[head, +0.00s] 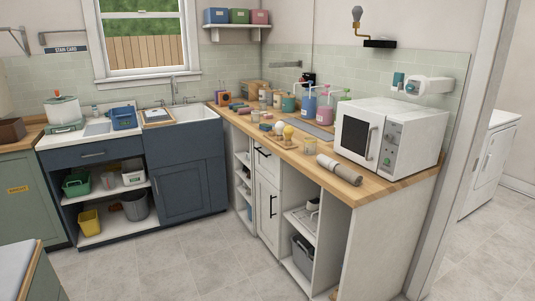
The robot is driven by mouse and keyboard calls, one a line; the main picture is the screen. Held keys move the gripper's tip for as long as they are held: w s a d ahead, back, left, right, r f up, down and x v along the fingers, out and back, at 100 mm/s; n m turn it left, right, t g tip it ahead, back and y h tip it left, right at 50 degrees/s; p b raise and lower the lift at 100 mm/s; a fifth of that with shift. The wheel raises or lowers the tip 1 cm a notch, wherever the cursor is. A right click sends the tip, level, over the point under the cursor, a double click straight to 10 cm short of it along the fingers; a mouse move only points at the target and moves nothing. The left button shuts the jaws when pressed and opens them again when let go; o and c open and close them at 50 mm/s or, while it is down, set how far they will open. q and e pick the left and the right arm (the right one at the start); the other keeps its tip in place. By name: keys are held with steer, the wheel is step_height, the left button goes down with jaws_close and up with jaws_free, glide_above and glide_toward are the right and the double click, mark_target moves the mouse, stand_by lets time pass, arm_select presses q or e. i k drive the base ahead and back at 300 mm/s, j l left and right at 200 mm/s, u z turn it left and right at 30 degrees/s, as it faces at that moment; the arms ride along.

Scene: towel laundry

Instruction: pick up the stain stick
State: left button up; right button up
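I cannot single out the stain stick for sure. Several small items (243,111), some blue and some red, lie on the wooden counter (400,184) between the sink and the microwave, too small to identify. More small items stand by the blue basket (123,118) on the white counter at the left, under a wall sign (67,49) that seems to begin with "STAIN". Neither of my grippers shows in the head view.
A white microwave (388,138) fills the counter's right end, with a grey-beige roll (339,169) before it. Pump bottles (308,105) and jars stand at the back. A white sink (190,116) is in the corner. The tiled floor (180,262) in front is clear.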

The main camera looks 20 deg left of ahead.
mark_target(95, 108)
steer(key=i+j+u, duration=0.25)
steer(key=i+u, duration=0.2)
steer(key=i, duration=0.25)
steer(key=i+u, duration=0.45)
steer(key=i, duration=0.25)
steer(key=i+l+u, duration=0.2)
steer(key=i+u, duration=0.25)
steer(key=i, duration=0.3)
steer(key=i+u, duration=0.3)
steer(key=i, duration=0.7)
steer(key=i+l+u, duration=0.1)
steer(key=i+u, duration=0.2)
steer(key=i, duration=0.95)
